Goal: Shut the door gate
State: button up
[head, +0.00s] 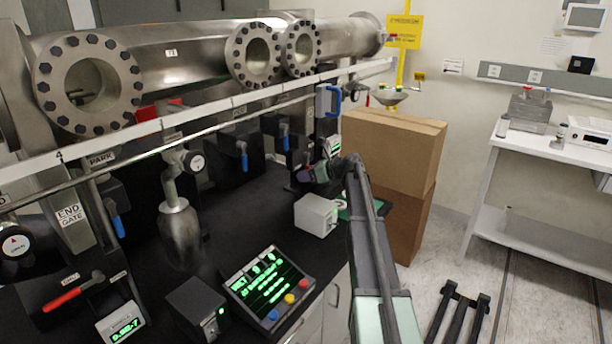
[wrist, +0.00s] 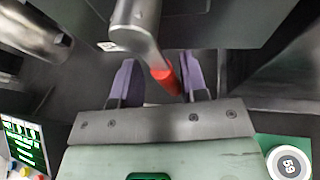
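In the wrist view, a grey lever with a red grip (wrist: 165,78) reaches down between the two purple fingers of my gripper (wrist: 162,74). The fingers are apart, with visible space on the left side of the grip. Whether the right finger touches it I cannot tell. In the head view, my gripper (head: 308,175) is at the far right end of the bench, below a gate plate with a blue handle (head: 334,100). The lever there is mostly hidden by my gripper, and no door gate label is readable. A separate END GATE label (head: 70,215) and red lever (head: 74,292) are at the left.
A steel beam pipe with flanges (head: 90,82) and a white rail (head: 200,108) run above the bench. A white box (head: 317,214) and a green-lit console (head: 268,287) stand on the bench. Stacked cardboard boxes (head: 395,150) stand just right of my gripper.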

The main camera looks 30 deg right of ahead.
jog(key=p+v, duration=0.4)
jog(key=v, duration=0.6)
jog(key=shift+s+d, duration=0.2)
jog(key=shift+s, duration=0.15)
jog(key=shift+r, duration=0.15)
